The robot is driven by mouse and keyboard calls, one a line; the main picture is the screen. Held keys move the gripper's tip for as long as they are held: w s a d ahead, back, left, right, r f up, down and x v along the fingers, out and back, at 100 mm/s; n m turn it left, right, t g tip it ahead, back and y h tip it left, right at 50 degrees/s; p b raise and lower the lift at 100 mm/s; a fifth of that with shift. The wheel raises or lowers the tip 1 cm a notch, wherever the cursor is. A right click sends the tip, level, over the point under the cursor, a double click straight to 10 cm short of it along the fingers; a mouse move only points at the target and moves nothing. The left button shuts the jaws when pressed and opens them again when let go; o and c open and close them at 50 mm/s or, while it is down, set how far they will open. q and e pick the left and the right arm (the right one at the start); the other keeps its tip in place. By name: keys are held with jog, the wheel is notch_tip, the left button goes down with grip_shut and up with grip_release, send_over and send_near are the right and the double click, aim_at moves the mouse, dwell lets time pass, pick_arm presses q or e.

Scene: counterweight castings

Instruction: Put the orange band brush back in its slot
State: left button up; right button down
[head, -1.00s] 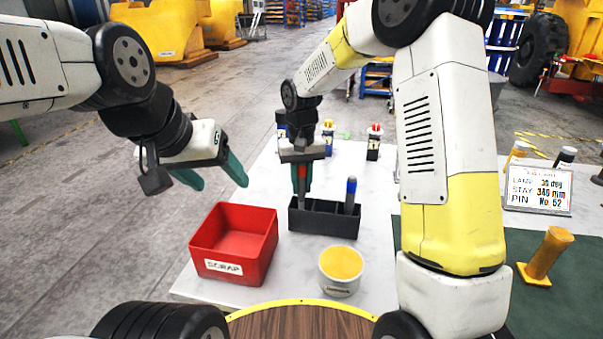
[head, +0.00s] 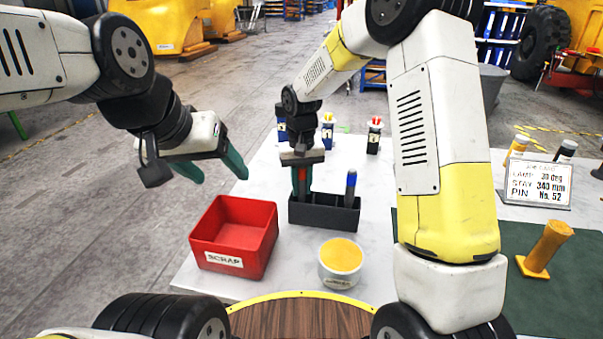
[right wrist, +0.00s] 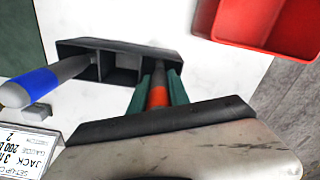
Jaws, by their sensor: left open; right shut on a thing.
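The orange band brush (head: 302,174) is upright between the fingers of my right gripper (head: 302,182), which is shut on it. In the right wrist view, the orange band (right wrist: 157,95) shows between the green fingers of that gripper (right wrist: 157,92). The brush's lower end reaches into one end compartment of the black holder (head: 325,219); how deep it sits is hidden. A blue band brush (head: 351,184) stands in the holder's other end, and the middle compartment (right wrist: 123,75) looks empty. My left gripper (head: 212,172) is open and empty, above and behind the red bin.
A red scrap bin (head: 234,262) stands left of the holder, and a pot with a yellow top (head: 341,263) stands in front of it. Several small blue holders (head: 327,132) stand behind. A sign (head: 537,183) and a yellow casting (head: 546,248) are at the right.

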jog(key=c, duration=1.1)
grip_release()
jog(key=shift+f, duration=0.15)
jog(key=shift+c, duration=0.2)
notch_tip(320, 180, up, 8)
jog(key=shift+f, duration=0.1)
